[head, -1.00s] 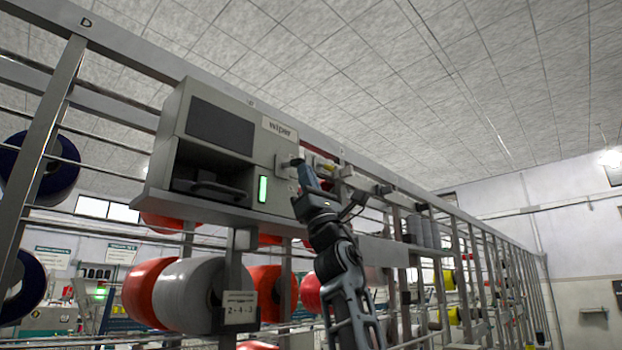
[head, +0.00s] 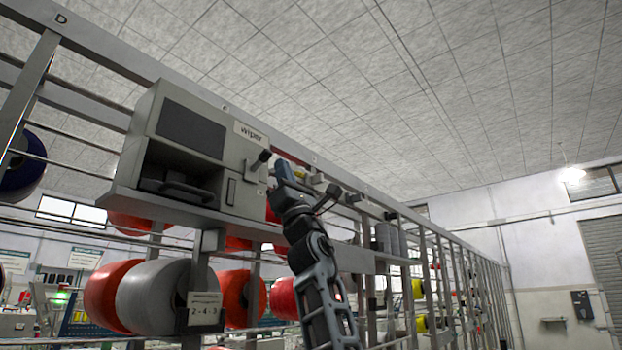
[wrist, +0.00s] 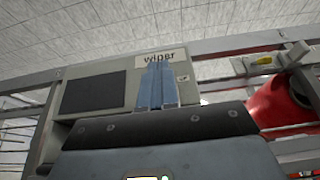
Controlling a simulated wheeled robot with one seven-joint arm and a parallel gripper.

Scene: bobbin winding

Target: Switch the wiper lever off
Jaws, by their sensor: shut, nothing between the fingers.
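The grey wiper box (head: 203,165) is on the rack, with a dark panel and a "wiper" label (head: 251,133). It also shows in the wrist view (wrist: 140,72). Its lever (head: 260,160) is a short dark handle on the right part of the front, tilted up to the right. The indicator strip (head: 231,191) beside it is dark. My gripper (head: 283,172) is just right of the lever, apart from it in the picture. In the wrist view its blue fingers (wrist: 157,86) are together and empty in front of the box, below the label; the lever is hidden there.
Red and grey bobbins (head: 152,294) hang below the box. A rack rail with small fittings (head: 330,190) runs away to the right, close to my gripper. A red bobbin (wrist: 278,103) is at the right of the wrist view. Open space is above the rack.

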